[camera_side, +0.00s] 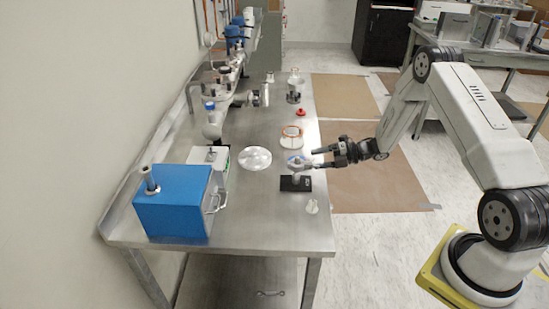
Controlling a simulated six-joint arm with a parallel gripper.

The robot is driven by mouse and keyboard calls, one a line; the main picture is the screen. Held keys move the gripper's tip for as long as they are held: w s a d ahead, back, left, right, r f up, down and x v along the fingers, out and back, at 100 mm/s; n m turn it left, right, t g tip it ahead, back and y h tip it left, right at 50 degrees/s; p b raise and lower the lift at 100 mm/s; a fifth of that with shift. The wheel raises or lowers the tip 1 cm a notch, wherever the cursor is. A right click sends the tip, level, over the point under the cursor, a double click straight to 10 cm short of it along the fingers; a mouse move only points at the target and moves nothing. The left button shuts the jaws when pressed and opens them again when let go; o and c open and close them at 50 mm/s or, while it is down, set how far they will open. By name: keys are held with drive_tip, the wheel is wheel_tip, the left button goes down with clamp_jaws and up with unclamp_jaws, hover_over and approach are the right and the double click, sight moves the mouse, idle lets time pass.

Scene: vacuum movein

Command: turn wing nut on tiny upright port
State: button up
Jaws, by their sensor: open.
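My gripper (322,157) reaches in from the right over the steel table's edge, its jaws open and pointing left. Its fingertips are at a small silvery fitting (296,167) that stands above a black block (295,184) on the table. The fitting looks like the port with its clamp, but the wing nut is too small to make out. I cannot tell whether the fingers touch it. A small whitish piece (312,206) lies on the table in front of the black block.
A blue box (174,203) stands at the table's front left, beside a smaller white-topped box (208,157). A clear round dish (254,158) and an orange-rimmed ring (291,136) lie nearby. A row of pipes and valves (232,75) runs along the wall. The table's front right is clear.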

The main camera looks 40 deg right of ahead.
drive_tip(key=shift+v, duration=2.8)
